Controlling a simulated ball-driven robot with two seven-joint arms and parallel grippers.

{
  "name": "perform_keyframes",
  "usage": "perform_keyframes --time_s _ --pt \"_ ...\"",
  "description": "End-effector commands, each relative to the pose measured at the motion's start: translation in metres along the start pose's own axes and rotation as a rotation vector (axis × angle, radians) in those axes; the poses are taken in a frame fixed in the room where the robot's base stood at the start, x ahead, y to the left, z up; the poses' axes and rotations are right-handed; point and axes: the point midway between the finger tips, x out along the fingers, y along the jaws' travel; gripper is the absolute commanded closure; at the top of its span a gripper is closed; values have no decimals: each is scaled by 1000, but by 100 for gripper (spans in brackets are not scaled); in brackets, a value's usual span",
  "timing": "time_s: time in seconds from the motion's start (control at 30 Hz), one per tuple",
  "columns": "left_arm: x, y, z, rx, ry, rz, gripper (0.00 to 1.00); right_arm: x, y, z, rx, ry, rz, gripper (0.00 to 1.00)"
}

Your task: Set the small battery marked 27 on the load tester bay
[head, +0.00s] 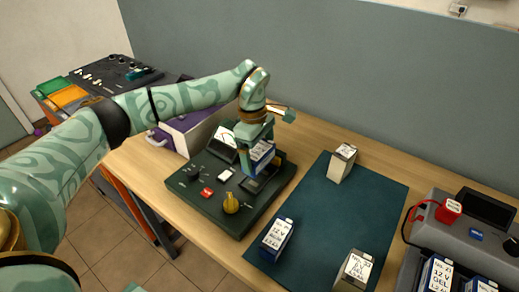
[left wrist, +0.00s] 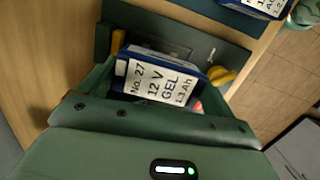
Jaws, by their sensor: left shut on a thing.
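The small blue battery (head: 262,154) has a white label; in the left wrist view the battery (left wrist: 158,82) reads No. 27, 12 V GEL, 1.3 Ah. My left gripper (head: 253,148) is shut on it and holds it over the far right part of the dark green load tester (head: 203,207). A dark framed bay (head: 262,181) shows just in front of and below the battery. I cannot tell whether the battery's underside touches the tester. The gripper hides part of the battery and the area behind it. My right gripper is not in view.
The tester carries a yellow knob (head: 231,203), a red button (head: 207,192) and a tilted screen (head: 222,147). A dark teal mat (head: 318,216) holds several other batteries, including a blue one (head: 277,239). A grey unit with a red clamp (head: 448,210) stands at right. A purple-and-white case (head: 190,132) is behind.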

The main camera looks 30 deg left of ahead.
Motion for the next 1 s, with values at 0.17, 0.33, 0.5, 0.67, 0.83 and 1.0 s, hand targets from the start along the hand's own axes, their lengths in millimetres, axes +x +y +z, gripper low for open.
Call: perform_keyframes --time_s 0.17,0.33,0.5,0.67,0.83,1.0 --pt "24 0 -3 -2 -2 -3 52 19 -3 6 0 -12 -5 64" --pt "40 0 -5 -2 -1 -1 52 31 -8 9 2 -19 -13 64" --pt "44 0 -5 -2 -1 0 52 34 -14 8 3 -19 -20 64" --pt "42 0 -5 -2 -1 1 52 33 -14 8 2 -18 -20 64" --pt "42 0 -5 -2 -1 1 52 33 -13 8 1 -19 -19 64" --pt "42 0 -5 -2 -1 1 52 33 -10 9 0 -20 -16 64"
